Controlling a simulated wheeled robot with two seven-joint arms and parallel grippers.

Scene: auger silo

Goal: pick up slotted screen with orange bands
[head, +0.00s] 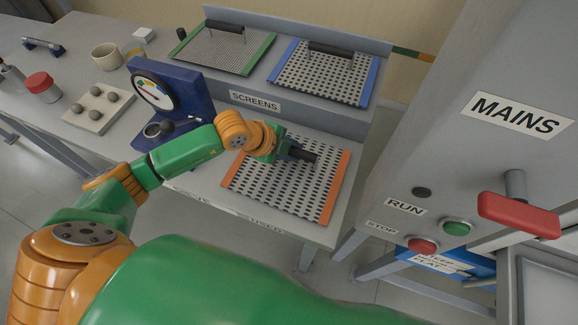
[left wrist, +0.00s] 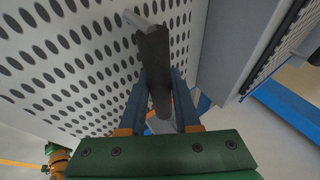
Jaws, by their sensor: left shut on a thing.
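The slotted screen with orange bands (head: 283,196) is at the front of the bench in the head view, below the shelf marked SCREENS. It is a grey plate with dark slots, an orange band along each side and a black bar handle on top. My left gripper (head: 291,152) is shut on that handle. In the left wrist view the black handle (left wrist: 153,60) lies between the fingers, with the slotted plate (left wrist: 60,62) beside it. I cannot tell whether the plate rests on the bench or is slightly raised. My right gripper is not in view.
A green-banded screen (head: 212,50) and a blue-banded screen (head: 310,76) lie on the raised shelf behind. A blue gauge stand (head: 190,103) is close to the left of my forearm. A grey MAINS cabinet (head: 440,155) with a red lever (head: 518,215) stands at right.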

